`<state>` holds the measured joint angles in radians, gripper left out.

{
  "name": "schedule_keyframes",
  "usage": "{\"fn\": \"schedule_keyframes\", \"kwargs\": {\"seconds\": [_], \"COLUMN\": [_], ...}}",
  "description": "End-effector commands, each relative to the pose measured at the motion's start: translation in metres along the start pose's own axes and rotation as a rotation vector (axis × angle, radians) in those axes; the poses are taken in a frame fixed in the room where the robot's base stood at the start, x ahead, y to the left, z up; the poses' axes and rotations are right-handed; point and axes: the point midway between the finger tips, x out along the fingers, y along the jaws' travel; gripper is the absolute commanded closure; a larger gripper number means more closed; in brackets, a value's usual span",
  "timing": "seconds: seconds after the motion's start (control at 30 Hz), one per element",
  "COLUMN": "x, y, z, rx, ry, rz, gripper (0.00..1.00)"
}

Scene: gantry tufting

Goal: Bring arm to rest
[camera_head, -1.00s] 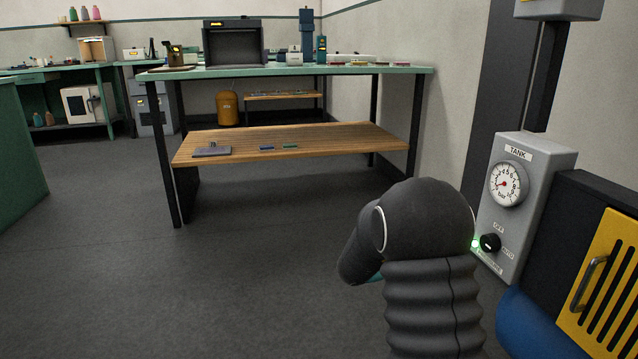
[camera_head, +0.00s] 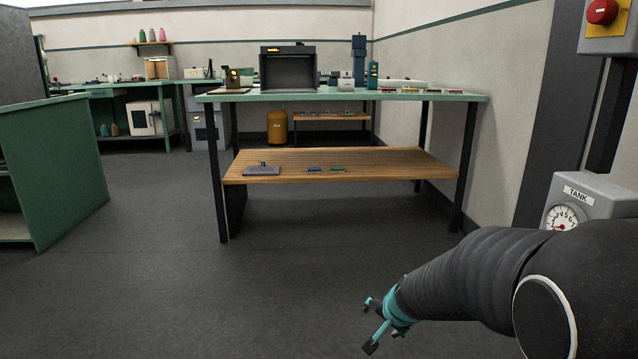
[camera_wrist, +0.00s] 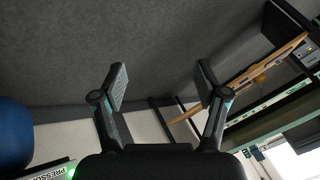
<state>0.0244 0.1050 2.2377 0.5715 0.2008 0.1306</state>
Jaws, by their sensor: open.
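My gripper (camera_head: 372,322) shows low in the head view, right of the middle, at the end of my dark ribbed arm. Its teal and black fingers are spread and hold nothing. It hangs over the bare floor, in front of the green-topped workbench and apart from it.
The green-topped workbench (camera_head: 440,97) with its wooden lower shelf (camera_head: 390,160) stands ahead. A green cabinet (camera_head: 60,170) is at the left. The grey tank gauge box (camera_head: 590,190) is on the right beside my arm. Dark floor (camera_head: 200,300) between them is clear.

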Motion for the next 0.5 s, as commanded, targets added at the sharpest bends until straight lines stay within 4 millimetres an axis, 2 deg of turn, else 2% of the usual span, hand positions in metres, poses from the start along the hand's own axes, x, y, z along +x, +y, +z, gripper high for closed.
{"fn": "schedule_keyframes", "kwargs": {"seconds": [0.03,0.2,0.3,0.5], "x": [-0.027,-0.098,-0.139,-0.213], "y": [-0.002,0.016,0.031,0.062], "z": [0.013,0.061,0.081,0.104], "rx": [-0.076,-0.316,-0.431,-0.600], "ry": [-0.053,-0.222,-0.288,-0.338], "rz": [0.002,0.050,0.089,0.167], "gripper": [0.27,0.27,0.27,0.27]}}
